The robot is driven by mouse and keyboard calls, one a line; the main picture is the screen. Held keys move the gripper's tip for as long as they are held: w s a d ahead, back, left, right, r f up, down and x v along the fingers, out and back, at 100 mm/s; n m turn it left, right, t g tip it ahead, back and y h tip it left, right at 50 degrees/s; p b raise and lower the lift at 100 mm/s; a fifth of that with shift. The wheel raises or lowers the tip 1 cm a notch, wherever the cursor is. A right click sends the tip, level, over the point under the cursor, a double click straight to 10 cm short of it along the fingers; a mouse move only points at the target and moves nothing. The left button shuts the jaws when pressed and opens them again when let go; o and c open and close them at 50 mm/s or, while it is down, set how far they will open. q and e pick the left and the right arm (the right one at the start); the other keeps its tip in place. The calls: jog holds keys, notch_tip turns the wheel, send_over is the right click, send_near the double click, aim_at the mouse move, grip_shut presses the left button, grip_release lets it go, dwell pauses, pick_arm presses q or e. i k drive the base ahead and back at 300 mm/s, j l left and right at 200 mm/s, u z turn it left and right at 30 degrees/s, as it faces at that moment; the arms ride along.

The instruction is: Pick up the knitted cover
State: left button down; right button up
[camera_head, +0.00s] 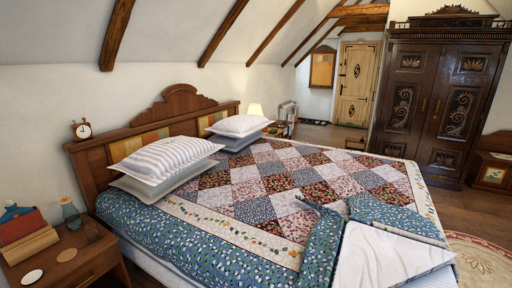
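A patchwork bedspread (262,182) covers the wide bed, with a blue floral border and one near corner folded back over a white sheet (385,262). I cannot make out a cover that is clearly knitted. A small blue item (14,213) rests on a red book-like object (22,226) on the nightstand at the lower left; it is too small to tell what it is. Neither of my grippers shows in this view.
The nightstand (85,268) also holds a glass bottle (71,214) and round flat discs. Striped (165,157) and white pillows (240,125) lie against the headboard. A clock (82,130) stands on it. A dark armoire (433,105) stands back right; floor (462,208) is open before it.

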aim_at(11, 231)
jog(key=u, duration=1.8)
